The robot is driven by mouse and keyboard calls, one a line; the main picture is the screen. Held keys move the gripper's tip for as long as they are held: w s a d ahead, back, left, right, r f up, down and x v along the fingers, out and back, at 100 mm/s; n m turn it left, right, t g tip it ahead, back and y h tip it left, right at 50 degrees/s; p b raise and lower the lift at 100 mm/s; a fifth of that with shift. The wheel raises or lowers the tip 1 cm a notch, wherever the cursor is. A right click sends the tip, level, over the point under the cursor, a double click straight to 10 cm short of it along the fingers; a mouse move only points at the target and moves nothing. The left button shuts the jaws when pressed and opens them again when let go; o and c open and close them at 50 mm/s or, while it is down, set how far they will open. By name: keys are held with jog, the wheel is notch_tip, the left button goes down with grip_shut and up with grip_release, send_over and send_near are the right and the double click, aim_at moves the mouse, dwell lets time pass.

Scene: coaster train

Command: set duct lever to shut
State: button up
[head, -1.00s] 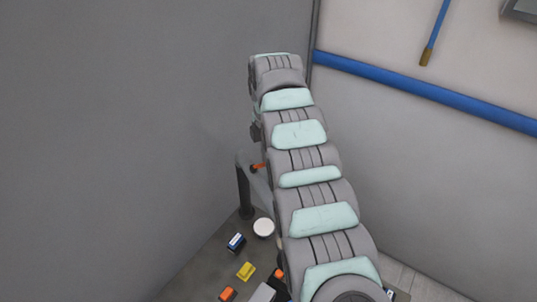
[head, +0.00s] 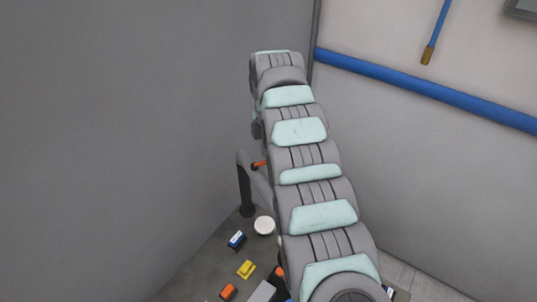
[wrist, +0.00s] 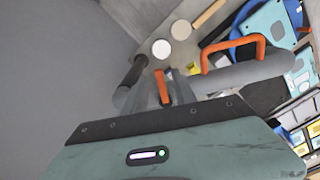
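A grey duct (wrist: 250,74) runs across the wrist view beyond my gripper. A small orange lever (wrist: 162,86) shows at the duct, in line with my gripper (wrist: 165,92). The grey fingers lie either side of the lever; I cannot tell whether they touch it or how far apart they are. In the head view, the orange lever (head: 259,163) shows just left of my arm, above the duct's bent grey end (head: 260,184). My gripper is hidden behind the arm there. A larger U-shaped orange handle (wrist: 232,48) stands further right along the duct in the wrist view.
A white round object (head: 264,225), a blue box (head: 236,240) and a yellow block (head: 246,269) lie on the surface below. A blue pipe (head: 420,88) runs along the right wall. Space left of the post looks clear.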

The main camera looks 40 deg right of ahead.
notch_tip(320, 180, up, 11)
jog(key=p, duration=0.7)
jog(key=shift+f+p, duration=0.15)
jog(key=shift+p, duration=0.2)
